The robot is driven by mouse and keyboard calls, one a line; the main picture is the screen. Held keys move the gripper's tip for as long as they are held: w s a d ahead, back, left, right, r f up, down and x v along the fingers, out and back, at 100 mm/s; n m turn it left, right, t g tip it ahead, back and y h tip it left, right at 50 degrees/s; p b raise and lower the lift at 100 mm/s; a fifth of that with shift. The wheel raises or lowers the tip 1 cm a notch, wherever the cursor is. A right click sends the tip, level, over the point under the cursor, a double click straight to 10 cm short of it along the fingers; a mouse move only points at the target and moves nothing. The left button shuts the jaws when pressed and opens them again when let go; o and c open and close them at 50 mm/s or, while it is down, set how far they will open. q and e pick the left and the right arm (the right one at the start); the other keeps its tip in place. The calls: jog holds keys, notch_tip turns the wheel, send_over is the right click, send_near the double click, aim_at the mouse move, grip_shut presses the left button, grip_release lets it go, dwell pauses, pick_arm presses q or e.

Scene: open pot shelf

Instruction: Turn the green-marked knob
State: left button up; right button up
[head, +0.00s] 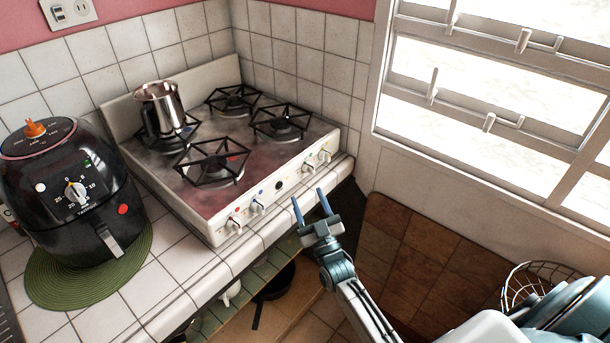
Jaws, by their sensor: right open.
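The stove (262,194) has a row of small knobs along its white front panel. The left knob (233,223) has a red mark near it, and the knob beside it (257,207) has a blue one. My right gripper (309,196) is open and empty, in front of the panel's right half and apart from the knobs. My left gripper is not in view.
A steel pot (159,108) stands on the back left burner. A black air fryer (75,190) with its own dial sits on a green mat (60,287) on the tiled counter (140,296). A wire basket (535,275) is at the lower right. The space before the panel is free.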

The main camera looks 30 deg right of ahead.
jog(key=d+n+g+y, duration=0.4)
jog(key=d+n+y, duration=0.3)
jog(key=n, duration=0.9)
jog(key=n+g+y, duration=0.1)
jog(key=n+g, duration=0.2)
jog(key=n, duration=0.6)
send_near(314, 171)
jog(key=x, duration=0.9)
jog(key=shift+w+a, duration=0.2)
jog(key=c, duration=1)
